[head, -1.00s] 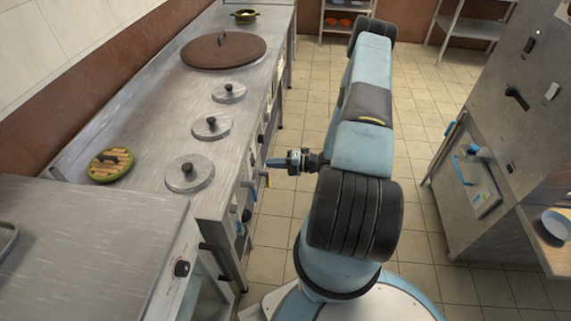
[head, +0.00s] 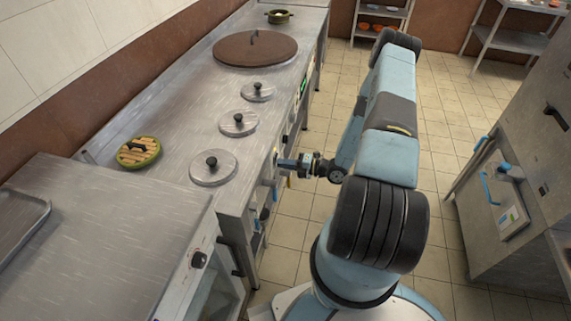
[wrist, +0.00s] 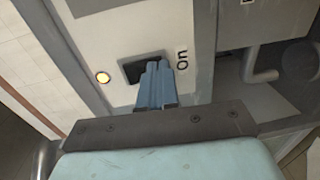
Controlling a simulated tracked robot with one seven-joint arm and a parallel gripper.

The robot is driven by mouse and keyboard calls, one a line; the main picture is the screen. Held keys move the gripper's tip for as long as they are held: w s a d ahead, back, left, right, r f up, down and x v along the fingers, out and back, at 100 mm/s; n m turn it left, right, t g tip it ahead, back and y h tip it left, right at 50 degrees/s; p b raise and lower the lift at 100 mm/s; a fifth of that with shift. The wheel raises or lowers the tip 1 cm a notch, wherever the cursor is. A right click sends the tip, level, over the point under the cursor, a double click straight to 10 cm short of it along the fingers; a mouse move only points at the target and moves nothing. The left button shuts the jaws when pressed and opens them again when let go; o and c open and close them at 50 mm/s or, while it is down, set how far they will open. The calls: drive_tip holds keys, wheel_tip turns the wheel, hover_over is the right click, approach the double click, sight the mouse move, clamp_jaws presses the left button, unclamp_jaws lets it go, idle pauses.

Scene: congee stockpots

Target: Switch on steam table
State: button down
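The steam table (head: 200,120) is the long steel counter on the left, with several round lids set in its top. My gripper (head: 284,163) is at its front panel. In the wrist view, the blue fingers of my gripper (wrist: 158,68) are together with nothing seen between them. Their tips are at a dark rocker switch (wrist: 133,70) and cover part of it; I cannot tell whether they touch it. The label "on" (wrist: 182,60) is right of the switch.
A steel counter (head: 95,235) with a knob stands at the near left. A steel cabinet (head: 525,185) stands at the right. Tiled floor (head: 438,150) is open between. Handles and a pipe (wrist: 262,70) stick out near the switch.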

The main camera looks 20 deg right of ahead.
drive_tip(key=shift+d, duration=0.1)
drive_tip(key=f+v, duration=0.2)
drive_tip(key=v, duration=1.1)
drive_tip(key=shift+s+d+f, duration=0.2)
drive_tip(key=shift+d+f, duration=0.15)
drive_tip(key=a+r+n+g+h, duration=0.1)
drive_tip(key=a+r+n+g, duration=0.25)
drive_tip(key=r+n, duration=0.6)
drive_tip(key=a+r+n+g+h, duration=0.2)
drive_tip(key=r+n+g, duration=0.3)
drive_tip(key=r, duration=0.8)
drive_tip(key=a+r+n+g+h, duration=0.1)
drive_tip(key=a+r+n+g, duration=0.2)
drive_tip(key=r+n, duration=0.7)
drive_tip(key=s+a+r+n+t+h, duration=0.2)
drive_tip(key=s+r+n+h, duration=0.3)
drive_tip(key=s+r+n, duration=0.4)
drive_tip(key=s+a+r+n+t+h, duration=0.3)
drive_tip(key=s+r+n, duration=0.6)
drive_tip(key=r, duration=0.7)
drive_tip(key=shift+s+a+t+h, duration=0.25)
drive_tip(key=shift+s+t+h, duration=0.45)
drive_tip(key=shift+t+h, duration=0.4)
